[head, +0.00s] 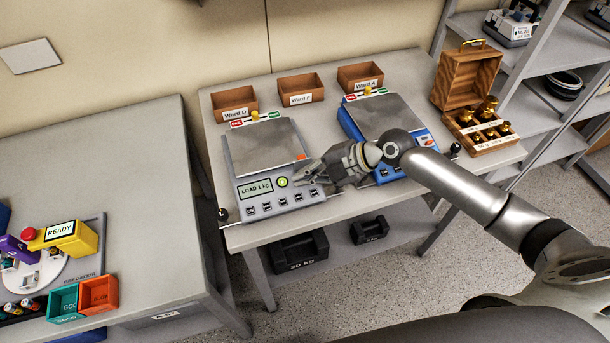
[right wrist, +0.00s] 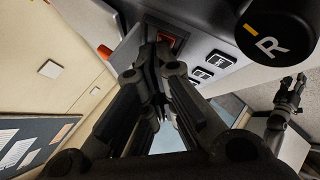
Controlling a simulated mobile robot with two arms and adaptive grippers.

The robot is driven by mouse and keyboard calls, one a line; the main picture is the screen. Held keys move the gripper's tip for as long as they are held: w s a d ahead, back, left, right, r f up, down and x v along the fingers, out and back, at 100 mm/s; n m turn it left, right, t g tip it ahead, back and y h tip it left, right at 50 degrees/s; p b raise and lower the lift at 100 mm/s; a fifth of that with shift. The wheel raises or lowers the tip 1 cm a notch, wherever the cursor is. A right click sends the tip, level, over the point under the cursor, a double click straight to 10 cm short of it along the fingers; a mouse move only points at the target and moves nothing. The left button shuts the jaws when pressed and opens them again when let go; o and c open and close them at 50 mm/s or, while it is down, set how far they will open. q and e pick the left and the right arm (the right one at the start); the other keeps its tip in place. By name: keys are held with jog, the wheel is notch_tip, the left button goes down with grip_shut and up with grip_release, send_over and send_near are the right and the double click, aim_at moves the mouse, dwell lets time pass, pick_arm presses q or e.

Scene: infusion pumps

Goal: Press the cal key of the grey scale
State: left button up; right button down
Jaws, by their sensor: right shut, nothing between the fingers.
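The grey scale (head: 268,165) stands at the left of the middle table, with a bare metal plate and a display reading "LOAD 1 kg" (head: 256,188). A row of several small keys (head: 267,206) runs along its front; their labels are too small to read in the head view. My right gripper (head: 297,180) is shut and empty, over the right part of the scale's front panel. In the right wrist view its fingertips (right wrist: 150,60) are close to a red-lit square (right wrist: 172,40); I cannot tell whether they touch. My left gripper (right wrist: 288,92) seems to show at the right there, its jaws unclear.
A blue scale (head: 385,120) stands right of the grey one, partly behind my right arm. Three brown ward boxes (head: 300,99) line the table's back. A wooden weight case (head: 478,118) stands at the right. The left table holds a fuse checker (head: 70,240).

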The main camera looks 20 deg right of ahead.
aim_at(309, 191)
dwell(0.4)
jog(key=shift+s+r, duration=0.2)
jog(key=shift+r, duration=0.45)
jog(key=shift+p, duration=0.3)
jog(key=r+p, duration=0.1)
jog(key=r, duration=0.1)
jog(key=s+r+p, duration=0.1)
jog(key=r+p, duration=0.1)
jog(key=shift+s+r, duration=0.15)
jog(key=shift+r, duration=0.25)
dwell(0.3)
